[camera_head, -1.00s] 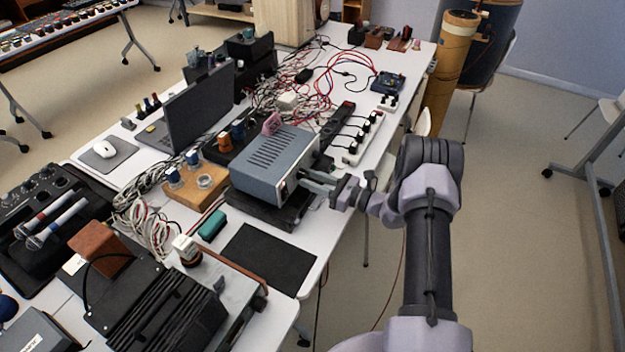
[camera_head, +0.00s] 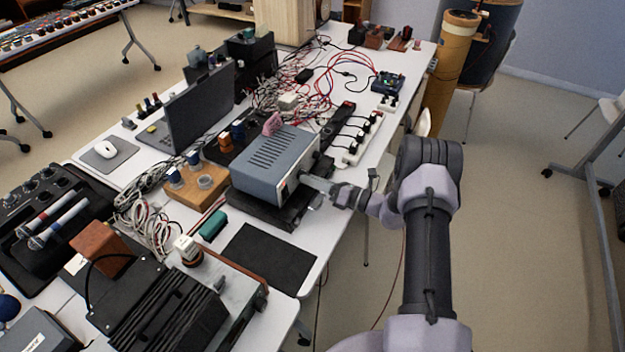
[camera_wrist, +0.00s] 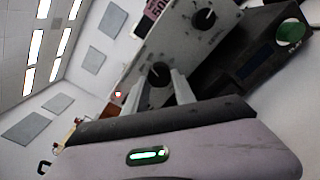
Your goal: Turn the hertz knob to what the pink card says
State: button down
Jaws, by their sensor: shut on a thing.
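The blue-grey metal box (camera_head: 272,160) stands on a black device at the table's right edge, with its front panel facing my arm. My gripper (camera_head: 306,179) is at that panel. In the wrist view, the panel (camera_wrist: 178,47) carries two black knobs. My gripper (camera_wrist: 159,77) is shut on one knob (camera_wrist: 159,72), a finger on each side of it. The other knob (camera_wrist: 204,19) is free, with small blurred lettering beside it. The pink card (camera_wrist: 151,16) shows partly at the box's top edge, with "50" perhaps readable. The held knob's label and setting are not readable.
A small red light (camera_wrist: 118,94) glows on the panel. The black device (camera_wrist: 255,55) below has a round green part (camera_wrist: 290,33). Tangled cables (camera_head: 300,90) and a white power strip (camera_head: 362,140) lie beyond the box. A black mat (camera_head: 268,258) is nearer.

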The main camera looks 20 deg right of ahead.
jog(key=shift+m, duration=0.5)
jog(key=c, duration=1)
grip_release()
jog(key=shift+c, duration=0.2)
jog(key=shift+s, duration=0.1)
jog(key=p+v, duration=0.3)
jog(key=v, duration=1.4)
jog(key=shift+s+d+r, duration=0.1)
jog(key=shift+d, duration=0.05)
